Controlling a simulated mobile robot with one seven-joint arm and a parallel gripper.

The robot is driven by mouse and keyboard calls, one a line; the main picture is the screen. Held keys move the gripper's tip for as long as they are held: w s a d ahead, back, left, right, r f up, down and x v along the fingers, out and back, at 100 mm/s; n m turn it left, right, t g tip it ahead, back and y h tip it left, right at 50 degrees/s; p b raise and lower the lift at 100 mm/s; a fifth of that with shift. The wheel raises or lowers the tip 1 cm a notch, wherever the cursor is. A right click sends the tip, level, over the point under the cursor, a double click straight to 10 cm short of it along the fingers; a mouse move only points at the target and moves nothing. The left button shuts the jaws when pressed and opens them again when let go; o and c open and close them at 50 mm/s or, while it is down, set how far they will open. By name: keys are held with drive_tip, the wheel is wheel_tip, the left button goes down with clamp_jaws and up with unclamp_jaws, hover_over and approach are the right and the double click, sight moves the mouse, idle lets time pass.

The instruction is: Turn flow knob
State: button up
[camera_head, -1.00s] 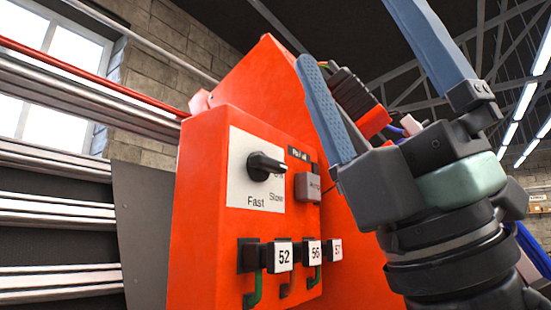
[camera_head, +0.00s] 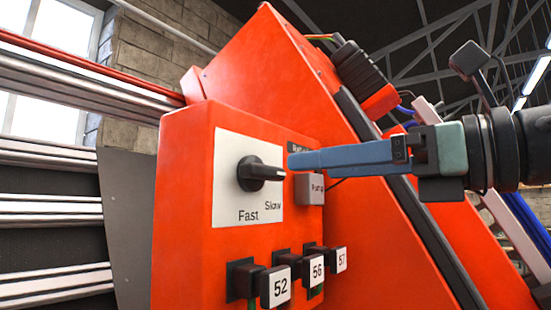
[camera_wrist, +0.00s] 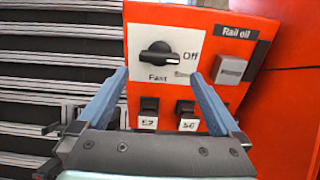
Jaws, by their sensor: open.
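The flow knob is a black rotary knob (camera_head: 258,174) on a white plate (camera_head: 228,205) on the front of an orange box. The plate reads "Fast" and "Slow" in the head view, and "Off" shows in the wrist view. In the wrist view my gripper (camera_wrist: 157,74) is open and empty.
A grey button (camera_head: 309,188) sits right of the plate under a "Rail oil" label (camera_wrist: 240,32). Several black connectors numbered 52 (camera_head: 274,286), 56 (camera_head: 316,271) and 57 (camera_head: 340,260) project below the knob. Metal rails (camera_head: 55,225) run at left.

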sight(271, 170)
drive_tip(key=p+x, duration=0.2)
drive_tip(key=x, duration=0.6)
drive_tip(key=shift+c, duration=0.3)
drive_tip(key=c, duration=1)
